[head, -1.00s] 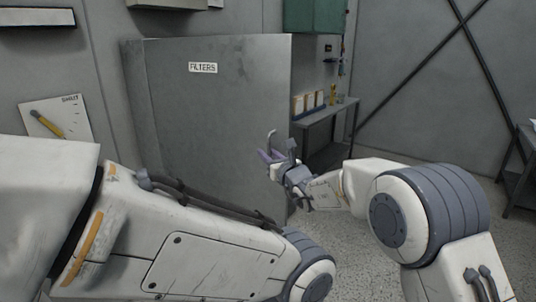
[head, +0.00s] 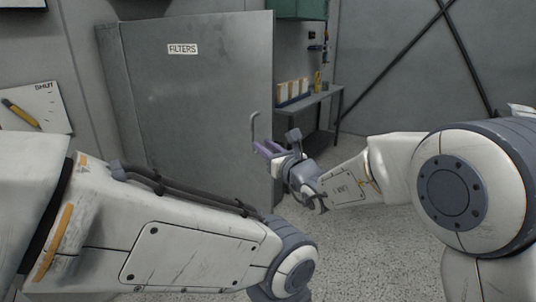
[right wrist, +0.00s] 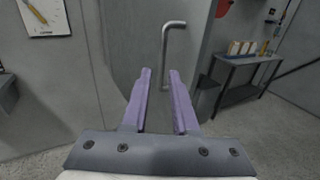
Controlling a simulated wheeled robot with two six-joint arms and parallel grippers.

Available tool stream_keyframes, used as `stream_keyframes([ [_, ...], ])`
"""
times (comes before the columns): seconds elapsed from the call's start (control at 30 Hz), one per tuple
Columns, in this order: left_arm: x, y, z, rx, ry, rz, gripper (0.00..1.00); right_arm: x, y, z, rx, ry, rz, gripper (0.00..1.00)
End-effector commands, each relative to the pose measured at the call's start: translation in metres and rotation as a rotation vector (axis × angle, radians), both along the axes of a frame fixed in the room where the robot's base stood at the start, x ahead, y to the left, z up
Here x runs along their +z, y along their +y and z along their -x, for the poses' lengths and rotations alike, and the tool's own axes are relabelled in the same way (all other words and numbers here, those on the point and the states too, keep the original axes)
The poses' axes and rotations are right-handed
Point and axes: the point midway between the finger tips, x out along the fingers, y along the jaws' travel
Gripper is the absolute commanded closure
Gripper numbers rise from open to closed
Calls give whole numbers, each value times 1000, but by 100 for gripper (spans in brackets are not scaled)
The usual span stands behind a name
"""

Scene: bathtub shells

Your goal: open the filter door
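The grey filter door (head: 195,110) with its "FILTERS" label (head: 183,49) stands in the middle of the head view and looks shut. Its metal bar handle (head: 254,130) is near the door's right edge; it also shows in the right wrist view (right wrist: 166,45). My right gripper (head: 265,148) is at the handle's lower end. In the right wrist view its purple fingers (right wrist: 160,74) are apart, with the handle's lower end showing in the gap; I cannot tell whether it lies between them or beyond. My left arm crosses the lower left; its gripper is out of view.
A grey workbench (head: 316,104) with upright boxes (head: 292,91) stands behind and right of the door. A "SHUT" sign with a yellow pointer (head: 20,112) is on the left wall. The speckled floor (head: 365,245) is clear at lower right.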

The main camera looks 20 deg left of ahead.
Motion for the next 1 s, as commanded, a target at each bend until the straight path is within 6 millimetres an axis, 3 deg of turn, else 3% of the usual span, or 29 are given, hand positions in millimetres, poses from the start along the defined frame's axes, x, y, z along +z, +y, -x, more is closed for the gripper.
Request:
stream_keyframes([
  [0.13, -5, 0, 0, 0, 0, 0, 50, 0, -10, 10, 1, 0, 0, 73],
  [0.43, -4, 0, 0, 0, 0, 0, 50, 0, -12, 12, 1, 0, 0, 73],
  [0.47, -4, 0, 0, 0, 0, 0, 50, 0, -12, 12, 1, 0, 0, 77],
  [0.5, -4, 0, 0, 0, 0, 0, 50, 0, -12, 12, 2, 0, 1, 92],
  [0.53, -4, 0, 0, 0, 0, 0, 50, 0, -12, 13, 5, -3, 6, 100],
  [0.63, -4, 0, 0, 0, 0, 0, 50, -2, -10, 22, 40, -26, 51, 100],
  [0.77, -4, 0, 0, 0, 0, 0, 50, -12, -7, 52, 167, -108, 209, 100],
  [0.87, -5, 0, 0, 0, 0, 0, 50, -30, -10, 89, 319, -205, 398, 100],
  [1.0, -5, 0, 0, 0, 0, 0, 50, -67, -30, 146, 558, -360, 684, 100],
])
